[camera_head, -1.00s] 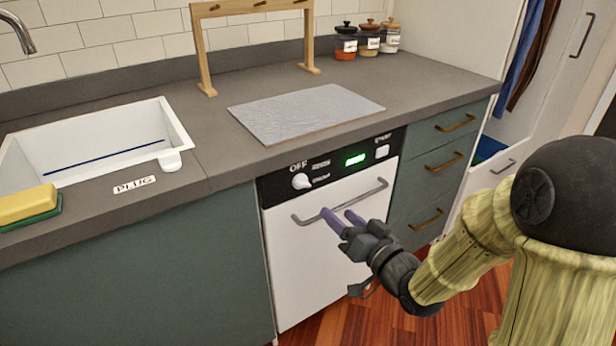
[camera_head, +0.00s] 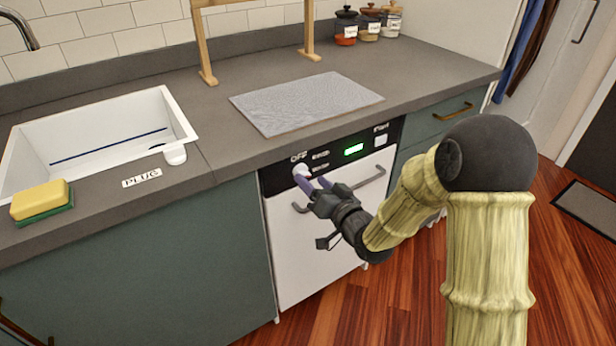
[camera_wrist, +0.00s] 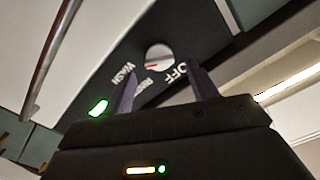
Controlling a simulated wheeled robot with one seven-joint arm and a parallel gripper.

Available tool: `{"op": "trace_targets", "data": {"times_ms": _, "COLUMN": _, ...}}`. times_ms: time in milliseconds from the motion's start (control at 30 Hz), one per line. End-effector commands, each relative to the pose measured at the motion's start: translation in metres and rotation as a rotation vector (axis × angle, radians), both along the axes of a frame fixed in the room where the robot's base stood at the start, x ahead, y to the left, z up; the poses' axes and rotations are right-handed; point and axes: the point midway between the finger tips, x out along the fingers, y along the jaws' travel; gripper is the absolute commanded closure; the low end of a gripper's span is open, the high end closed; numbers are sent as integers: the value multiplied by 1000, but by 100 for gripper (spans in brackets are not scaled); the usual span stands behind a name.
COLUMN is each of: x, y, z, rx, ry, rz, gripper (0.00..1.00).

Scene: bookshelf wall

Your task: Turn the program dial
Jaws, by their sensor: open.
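The program dial (camera_head: 301,171) is a white round knob on the black control panel of the white dishwasher (camera_head: 309,252), next to the OFF label. In the wrist view the dial (camera_wrist: 158,56) shows a small red mark. The labels OFF, WASH and a partly hidden one stand around it. My gripper (camera_head: 313,182) is open, with its two purple fingers pointing at the dial. In the wrist view the fingers (camera_wrist: 163,82) lie on either side of the dial's lower edge. I cannot tell whether they touch it.
A metal handle (camera_head: 368,182) runs across the dishwasher door just below the panel, close to my gripper. A green display (camera_head: 353,149) and a white start button (camera_head: 380,141) sit to the right. The counter (camera_head: 215,125) overhangs above.

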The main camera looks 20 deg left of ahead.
Motion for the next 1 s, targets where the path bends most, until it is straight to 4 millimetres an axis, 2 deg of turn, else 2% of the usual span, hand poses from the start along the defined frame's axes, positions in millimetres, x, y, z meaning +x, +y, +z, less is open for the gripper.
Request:
{"op": "trace_targets", "data": {"times_ms": 200, "x": 17, "y": 20, "z": 0, "rx": 0, "ry": 0, "rz": 0, "gripper": 42}}
{"op": "trace_targets", "data": {"times_ms": 533, "x": 20, "y": 23, "z": 0, "rx": 0, "ry": 0, "rz": -1, "gripper": 42}}
{"op": "trace_targets", "data": {"times_ms": 567, "x": 20, "y": 23, "z": 0, "rx": 0, "ry": 0, "rz": -1, "gripper": 44}}
{"op": "trace_targets", "data": {"times_ms": 700, "x": 20, "y": 23, "z": 0, "rx": 0, "ry": 0, "rz": -1, "gripper": 71}}
{"op": "trace_targets", "data": {"times_ms": 800, "x": 20, "y": 23, "z": 0, "rx": 0, "ry": 0, "rz": -1, "gripper": 87}}
{"op": "trace_targets", "data": {"times_ms": 1000, "x": 20, "y": 23, "z": 0, "rx": -5, "ry": -5, "rz": -1, "gripper": 86}}
